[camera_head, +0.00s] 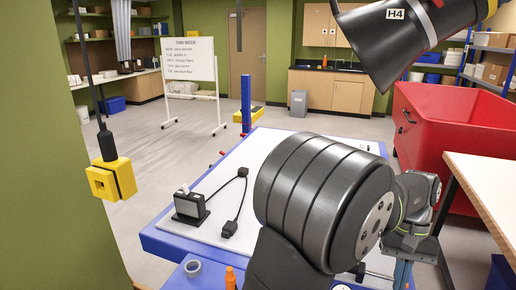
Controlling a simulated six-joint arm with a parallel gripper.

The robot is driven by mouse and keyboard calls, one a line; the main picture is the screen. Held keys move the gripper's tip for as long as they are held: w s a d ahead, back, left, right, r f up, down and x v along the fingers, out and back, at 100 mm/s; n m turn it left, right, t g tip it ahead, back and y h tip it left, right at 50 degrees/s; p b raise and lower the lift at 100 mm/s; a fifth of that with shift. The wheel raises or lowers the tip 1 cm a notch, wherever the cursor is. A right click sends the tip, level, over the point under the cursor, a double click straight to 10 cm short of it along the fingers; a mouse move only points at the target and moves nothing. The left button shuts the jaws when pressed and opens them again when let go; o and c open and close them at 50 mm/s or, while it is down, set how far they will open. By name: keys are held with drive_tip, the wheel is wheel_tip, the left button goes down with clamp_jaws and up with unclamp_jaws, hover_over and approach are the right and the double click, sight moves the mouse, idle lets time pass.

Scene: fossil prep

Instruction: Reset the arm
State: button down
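My arm's large dark grey joint fills the middle foreground, over the blue-edged table with a pale top (168,239). Smaller links of mine with greenish rings show to its right. The big joint hides much of the table's right part. A grey block on a blue upright (409,247) shows below the smaller links; I cannot tell what it is.
A black device (190,208) with a cabled black piece (229,229) lies on the table. A tape roll (193,267) and orange bottle (230,278) are in front. A yellow box (111,179) hangs left, a black hood (385,45) upper right. A red bin (455,125) stands right.

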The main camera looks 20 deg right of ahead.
wheel_tip(320, 180, up, 7)
drive_tip(key=s+m+t, duration=0.1)
drive_tip(key=m, duration=0.3)
drive_tip(key=shift+s+a+h, duration=0.15)
drive_tip(key=shift+a+h, duration=0.15)
drive_tip(key=c, duration=2.2)
unclamp_jaws()
